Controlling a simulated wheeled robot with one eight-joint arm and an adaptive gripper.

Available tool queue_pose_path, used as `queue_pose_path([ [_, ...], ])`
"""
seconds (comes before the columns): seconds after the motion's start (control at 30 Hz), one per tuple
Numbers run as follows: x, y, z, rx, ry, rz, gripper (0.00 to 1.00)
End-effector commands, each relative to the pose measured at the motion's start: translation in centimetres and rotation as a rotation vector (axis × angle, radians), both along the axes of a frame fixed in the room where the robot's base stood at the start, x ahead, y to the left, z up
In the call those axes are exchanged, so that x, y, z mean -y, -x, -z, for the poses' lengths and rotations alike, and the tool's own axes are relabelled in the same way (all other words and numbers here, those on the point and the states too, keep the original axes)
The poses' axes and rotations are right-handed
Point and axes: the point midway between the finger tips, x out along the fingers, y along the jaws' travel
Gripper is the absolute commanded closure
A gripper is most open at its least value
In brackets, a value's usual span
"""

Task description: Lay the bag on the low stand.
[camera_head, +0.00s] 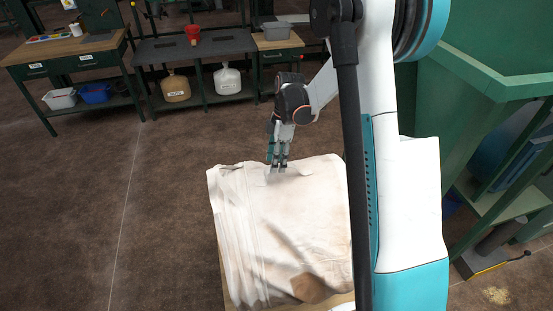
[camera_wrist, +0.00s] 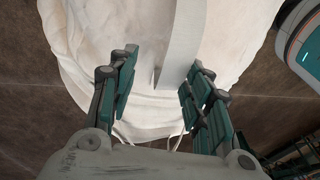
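The bag (camera_head: 275,225) is large, cream-white and wrinkled, with a brown patch near its lower edge. It appears to rest over the low stand (camera_head: 341,301), whose pale wooden edge shows only in slivers at the bottom of the head view; the rest is hidden. My gripper (camera_head: 278,168) is at the bag's far upper edge, pointing down. In the wrist view, my gripper (camera_wrist: 160,72) has its fingers spread apart. A flat white strap (camera_wrist: 186,45) of the bag (camera_wrist: 95,45) passes between them, closer to the right finger. The fingers are not closed on it.
Another bench (camera_head: 65,48) stands at the left. Green metal structures (camera_head: 470,110) stand close on the right. The brown floor left of the bag is clear.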

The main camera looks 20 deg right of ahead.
Motion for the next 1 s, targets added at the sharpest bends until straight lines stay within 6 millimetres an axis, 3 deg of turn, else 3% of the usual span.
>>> queue_pose_path([
  [0.23,0.4,-0.2,-1.8,0.0,0.0,0.001,0.55],
  [0.7,2.2,-1.1,-10.3,-0.002,0.0,0.001,0.55],
  [1.0,2.6,-1.3,-11.7,-0.002,0.0,0.001,0.55],
])
